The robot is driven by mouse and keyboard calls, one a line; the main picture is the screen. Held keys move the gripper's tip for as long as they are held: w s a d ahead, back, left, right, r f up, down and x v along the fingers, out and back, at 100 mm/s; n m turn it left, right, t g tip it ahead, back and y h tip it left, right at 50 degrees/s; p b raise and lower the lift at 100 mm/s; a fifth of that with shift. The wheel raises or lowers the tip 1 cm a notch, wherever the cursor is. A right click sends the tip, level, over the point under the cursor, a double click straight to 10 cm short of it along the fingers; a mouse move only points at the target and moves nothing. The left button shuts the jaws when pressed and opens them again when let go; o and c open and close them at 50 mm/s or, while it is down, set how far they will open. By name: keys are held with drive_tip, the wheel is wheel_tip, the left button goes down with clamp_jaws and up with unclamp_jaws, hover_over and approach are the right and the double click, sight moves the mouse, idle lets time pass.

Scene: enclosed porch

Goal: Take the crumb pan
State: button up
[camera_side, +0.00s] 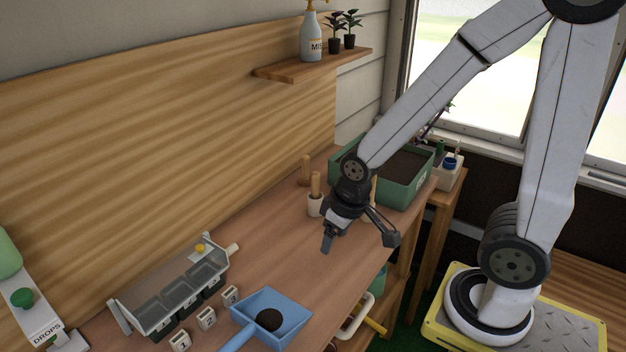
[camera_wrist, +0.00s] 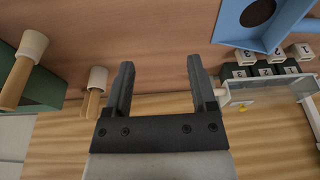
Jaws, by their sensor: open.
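The crumb pan appears to be the blue dustpan (camera_side: 288,301) on the wooden bench, near its front edge in the side view. A dark round patch or lump (camera_side: 269,319) lies in it. Its blue handle (camera_side: 238,341) points to the lower left and is cut off by the picture edge. In the wrist view part of the pan (camera_wrist: 228,28) shows at the upper right. My gripper (camera_side: 329,241) is above the bench, up and right of the pan in the side view. Its jaws (camera_wrist: 160,68) are open and empty, apart from the pan.
A clear-lidded rack (camera_side: 170,289) with dark cups and numbered white blocks (camera_side: 206,318) stands left of the pan. Wooden-handled tools in white holders (camera_side: 315,204) and a green planter (camera_side: 403,190) are behind my gripper. Bare bench lies between gripper and pan.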

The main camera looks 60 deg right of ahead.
drive_tip(key=m+y, duration=0.4)
drive_tip(key=m, duration=1.4)
hover_over(239, 338)
drive_tip(key=s+d, duration=0.1)
drive_tip(key=d, duration=0.1)
wheel_tip(239, 338, down, 3)
drive_tip(key=shift+d+r, duration=0.1)
drive_tip(key=shift+x, duration=1.25)
drive_tip(key=shift+s, duration=0.1)
drive_tip(key=shift+x, duration=2.65)
